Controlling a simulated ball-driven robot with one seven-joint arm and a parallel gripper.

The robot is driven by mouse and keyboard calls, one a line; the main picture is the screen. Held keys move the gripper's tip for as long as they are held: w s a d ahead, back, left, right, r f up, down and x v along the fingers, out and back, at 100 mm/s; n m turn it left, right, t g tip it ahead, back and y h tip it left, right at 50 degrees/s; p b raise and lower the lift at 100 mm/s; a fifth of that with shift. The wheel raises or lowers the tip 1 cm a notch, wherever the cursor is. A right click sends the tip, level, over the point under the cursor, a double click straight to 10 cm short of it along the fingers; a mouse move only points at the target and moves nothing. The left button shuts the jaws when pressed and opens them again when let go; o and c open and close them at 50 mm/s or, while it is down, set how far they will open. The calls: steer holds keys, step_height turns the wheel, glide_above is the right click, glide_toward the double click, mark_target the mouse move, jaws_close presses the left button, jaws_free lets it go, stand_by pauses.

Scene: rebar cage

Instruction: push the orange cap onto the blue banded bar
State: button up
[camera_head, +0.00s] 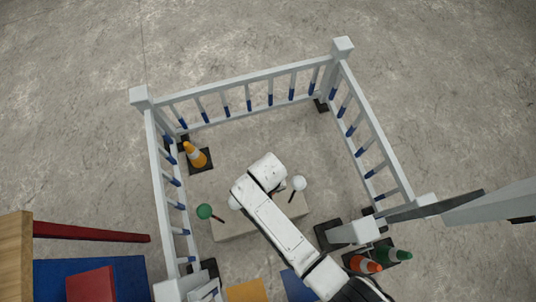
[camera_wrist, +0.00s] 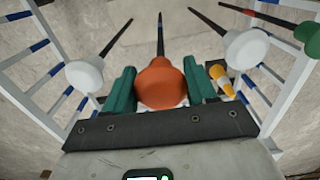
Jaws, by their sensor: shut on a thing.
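The orange cap (camera_wrist: 160,84) sits between the two green fingers of my gripper (camera_wrist: 158,90) in the wrist view, and the gripper is shut on it. A dark bar with a blue band (camera_wrist: 160,36) runs away from just behind the cap, in line with it. The cap hides the bar's near end, so I cannot tell how far the cap is on it. In the head view my white wrist hides the orange cap, the fingers and this bar.
White caps (camera_head: 298,183) on dark bars flank the cap, also in the wrist view (camera_wrist: 86,72). White railings (camera_head: 240,80), an orange cone (camera_head: 195,155) and more cones (camera_head: 365,264) stand around.

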steer(key=shift+f+b, duration=2)
steer(key=shift+f, duration=0.55)
steer(key=o, duration=1.1)
step_height(320, 180, up, 11)
steer(key=shift+f+p, duration=0.1)
steer(key=shift+p, duration=0.65)
steer(key=s+d+r+m, duration=0.1)
steer(key=s+d+r, duration=0.1)
steer(key=d, duration=0.6)
steer(key=s+d+r+m, duration=0.1)
steer(key=s+d+r, duration=0.1)
steer(key=d, duration=0.7)
steer(key=s+d+r+m+t, duration=0.1)
steer(key=s+d+r, duration=0.5)
steer(key=s+d, duration=0.3)
steer(key=shift+s+d+r+m, duration=0.2)
steer(key=shift+d+r+m, duration=0.1)
steer(key=shift+d, duration=0.15)
